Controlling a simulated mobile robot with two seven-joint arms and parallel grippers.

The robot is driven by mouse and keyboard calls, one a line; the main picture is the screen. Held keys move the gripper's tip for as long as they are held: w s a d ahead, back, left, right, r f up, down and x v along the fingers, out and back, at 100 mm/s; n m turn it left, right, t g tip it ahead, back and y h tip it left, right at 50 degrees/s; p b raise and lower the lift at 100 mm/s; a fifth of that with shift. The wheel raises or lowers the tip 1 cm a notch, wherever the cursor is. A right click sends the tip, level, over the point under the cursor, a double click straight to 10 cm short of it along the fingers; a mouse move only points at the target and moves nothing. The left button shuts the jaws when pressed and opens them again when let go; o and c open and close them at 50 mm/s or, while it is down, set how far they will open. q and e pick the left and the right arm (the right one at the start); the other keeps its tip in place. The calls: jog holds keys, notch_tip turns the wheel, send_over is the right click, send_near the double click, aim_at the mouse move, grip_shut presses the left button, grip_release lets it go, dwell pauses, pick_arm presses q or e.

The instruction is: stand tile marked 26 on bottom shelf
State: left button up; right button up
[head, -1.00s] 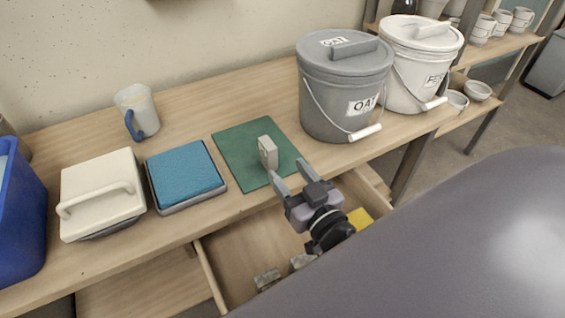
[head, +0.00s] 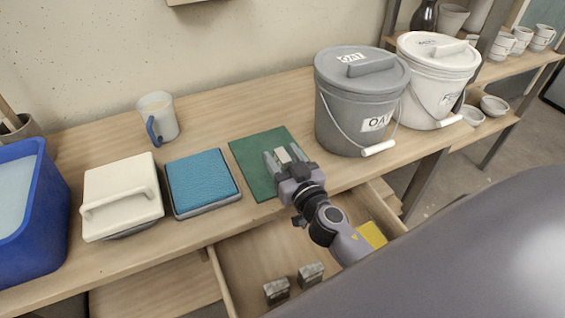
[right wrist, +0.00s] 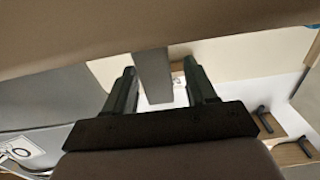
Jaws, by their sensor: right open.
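A small pale grey tile (head: 282,156) stands on the green mat (head: 258,184); no number can be read on it. My right gripper (head: 281,157) is open at the tile, with one finger on each side. In the right wrist view the tile (right wrist: 153,78) shows as a grey slab between the two open fingers (right wrist: 160,90), with gaps beside it. The shelf unit (head: 500,127) at the right has bowls on its lower board and cups above. My left gripper is not in view.
The open drawer (head: 245,268) below the table holds two grey blocks (head: 311,273) and a yellow item (head: 372,235). A grey bucket (head: 345,115) and a white bucket (head: 435,85) stand right of the mat. A blue sponge pad (head: 200,180) lies to its left.

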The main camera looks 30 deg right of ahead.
aim_at(282, 154)
jog(key=shift+w, duration=0.2)
grip_shut()
jog(key=shift+r, duration=0.1)
notch_tip(282, 154, up, 9)
jog(key=p, duration=0.6)
notch_tip(282, 154, up, 10)
jog(key=p, duration=0.4)
jog(key=s+a+r+p, duration=0.1)
jog(key=s+p, duration=0.1)
jog(key=s, duration=0.2)
jog(key=s+a+r+y+p, duration=0.1)
jog(key=s+a+p, duration=0.1)
jog(key=s, duration=0.3)
jog(key=shift+a+r+n, duration=0.25)
jog(key=shift+n, duration=0.05)
